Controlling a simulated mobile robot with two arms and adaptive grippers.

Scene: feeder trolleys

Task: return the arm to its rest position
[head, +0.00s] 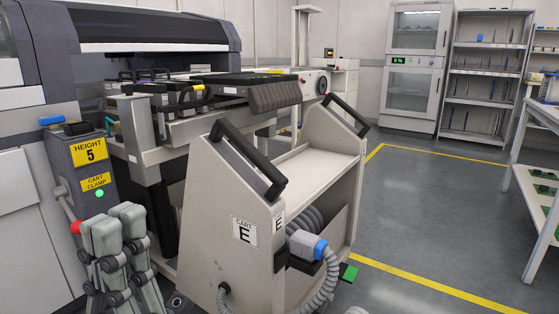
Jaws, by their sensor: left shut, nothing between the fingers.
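My left gripper (115,214) is at the lower left, pointing up, with its two grey-green fingers together and nothing between them. It is in front of the machine's grey clamp post (88,160), which bears the yellow labels "HEIGHT 5" and "CART CLAMP" and a lit green lamp (99,194). A lever with a red knob (76,227) shows just left of the fingers; I cannot tell whether they touch it. My right gripper is not in view.
Cart E (205,225), with black handles, stands right of my left gripper against the machine (150,32). A blue-ended plug (307,245) and grey hose are on its side. Cabinets (412,65) and a shelf (485,75) stand behind. Grey floor (425,215) is clear at right, before a white table (535,205).

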